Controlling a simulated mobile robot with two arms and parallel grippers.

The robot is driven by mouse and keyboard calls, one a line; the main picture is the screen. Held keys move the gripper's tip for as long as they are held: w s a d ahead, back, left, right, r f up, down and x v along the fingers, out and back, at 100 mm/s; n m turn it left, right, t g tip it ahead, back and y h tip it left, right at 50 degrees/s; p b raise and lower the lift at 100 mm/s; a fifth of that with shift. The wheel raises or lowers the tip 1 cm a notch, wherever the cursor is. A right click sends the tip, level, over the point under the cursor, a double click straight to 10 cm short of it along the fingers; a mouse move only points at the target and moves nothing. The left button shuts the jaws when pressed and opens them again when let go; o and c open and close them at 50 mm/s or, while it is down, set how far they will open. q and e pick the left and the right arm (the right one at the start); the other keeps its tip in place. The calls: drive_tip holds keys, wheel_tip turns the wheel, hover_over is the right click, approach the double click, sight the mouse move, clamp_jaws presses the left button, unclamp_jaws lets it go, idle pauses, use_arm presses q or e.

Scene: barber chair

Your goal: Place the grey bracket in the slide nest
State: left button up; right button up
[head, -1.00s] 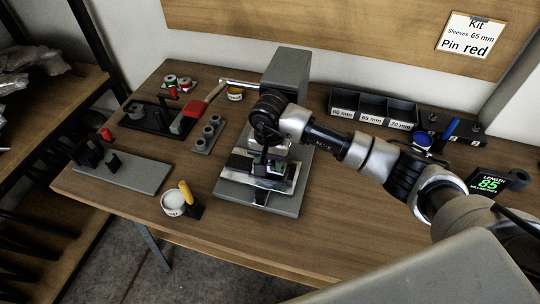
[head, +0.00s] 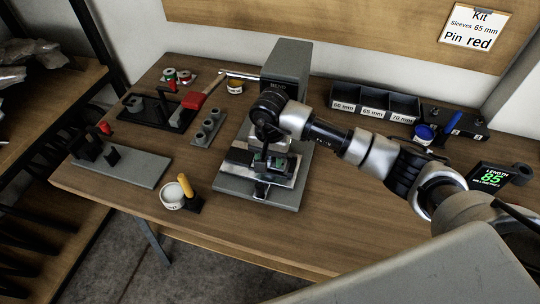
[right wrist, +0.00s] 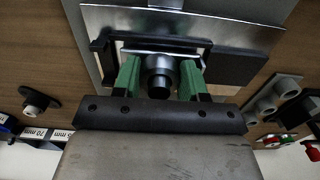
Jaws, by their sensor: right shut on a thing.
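My right gripper (head: 268,164) is low over the silver slide (head: 240,157) of the grey bending press. In the right wrist view its green fingers (right wrist: 160,66) reach down to the slide, shut on the grey bracket (right wrist: 158,46). The bracket is mostly hidden by the fingers and a round silver post with a dark end. The slide's bright plate (right wrist: 225,32) shows beyond them. The nest is largely covered, and I cannot tell whether the bracket is fully seated. My left gripper is not in view.
The press body (head: 287,65) stands close behind the gripper. A white pot (head: 173,196) is front left; sleeve bins (head: 374,103) and a length display (head: 490,180) are right.

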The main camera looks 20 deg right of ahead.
drive_tip(key=shift+f, duration=0.2)
drive_tip(key=o, duration=1.2)
drive_tip(key=shift+r, duration=0.1)
wheel_tip(320, 180, up, 11)
drive_tip(key=shift+f+b, duration=0.2)
drive_tip(key=shift+b, duration=0.75)
